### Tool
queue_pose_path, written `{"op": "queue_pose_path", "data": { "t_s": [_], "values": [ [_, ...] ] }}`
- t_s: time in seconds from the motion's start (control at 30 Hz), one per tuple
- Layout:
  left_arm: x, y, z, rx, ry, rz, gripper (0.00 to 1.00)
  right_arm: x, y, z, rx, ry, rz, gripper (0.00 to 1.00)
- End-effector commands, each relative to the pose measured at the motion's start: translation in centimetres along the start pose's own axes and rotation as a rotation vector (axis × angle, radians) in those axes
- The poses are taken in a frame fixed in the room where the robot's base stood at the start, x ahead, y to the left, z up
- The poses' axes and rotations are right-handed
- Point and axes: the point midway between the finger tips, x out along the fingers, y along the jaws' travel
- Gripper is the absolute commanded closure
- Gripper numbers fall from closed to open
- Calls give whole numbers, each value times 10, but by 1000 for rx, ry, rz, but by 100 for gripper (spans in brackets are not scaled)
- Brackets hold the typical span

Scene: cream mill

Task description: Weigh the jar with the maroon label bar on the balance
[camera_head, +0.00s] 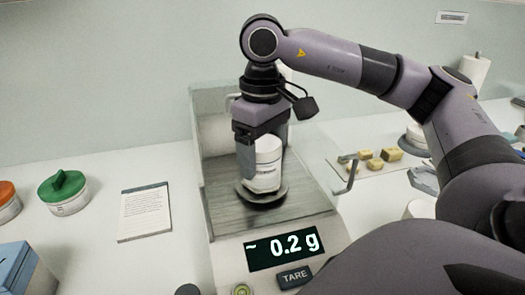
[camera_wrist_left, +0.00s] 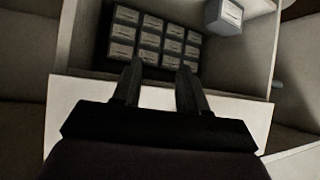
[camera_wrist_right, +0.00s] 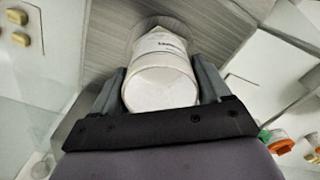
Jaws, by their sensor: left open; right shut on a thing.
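A white jar (camera_head: 268,176) with a white lid is held upright between the fingers of my right gripper (camera_head: 262,150), at the dark round pan (camera_head: 270,203) of the balance (camera_head: 225,225). I cannot tell whether its base touches the pan or hangs just above it. The display (camera_head: 283,247) reads about 0.2 g with a tilde. In the right wrist view the jar's lid (camera_wrist_right: 160,88) lies between both fingers. A dark strip of label shows, but its colour is unclear. My left gripper (camera_wrist_left: 158,82) is open and empty in the left wrist view.
Glass panels (camera_head: 213,100) stand around the pan. A green-lidded container (camera_head: 63,195), an orange-lidded one (camera_head: 8,203), a blue box (camera_head: 20,270) and a printed card (camera_head: 144,212) lie left. Yellowish blocks (camera_head: 390,154) sit right. Several small labelled boxes (camera_wrist_left: 150,40) fill a compartment by my left gripper.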

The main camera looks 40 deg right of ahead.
Motion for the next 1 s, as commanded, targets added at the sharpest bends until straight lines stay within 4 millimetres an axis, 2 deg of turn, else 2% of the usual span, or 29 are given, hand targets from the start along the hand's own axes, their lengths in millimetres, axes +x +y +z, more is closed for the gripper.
{"op": "queue_pose_path", "data": {
  "t_s": [0.8,0.83,0.87,0.9,1.0],
  "values": [
    [4,0,5,0,1,0,57,5,0,0,0,1,0,55],
    [4,0,5,0,1,0,57,5,0,0,0,1,0,14],
    [4,0,5,0,1,0,57,5,0,0,0,1,0,4],
    [4,0,4,0,1,0,57,5,0,0,0,1,0,0],
    [4,0,4,0,1,0,57,5,0,0,0,1,0,0]
  ]
}}
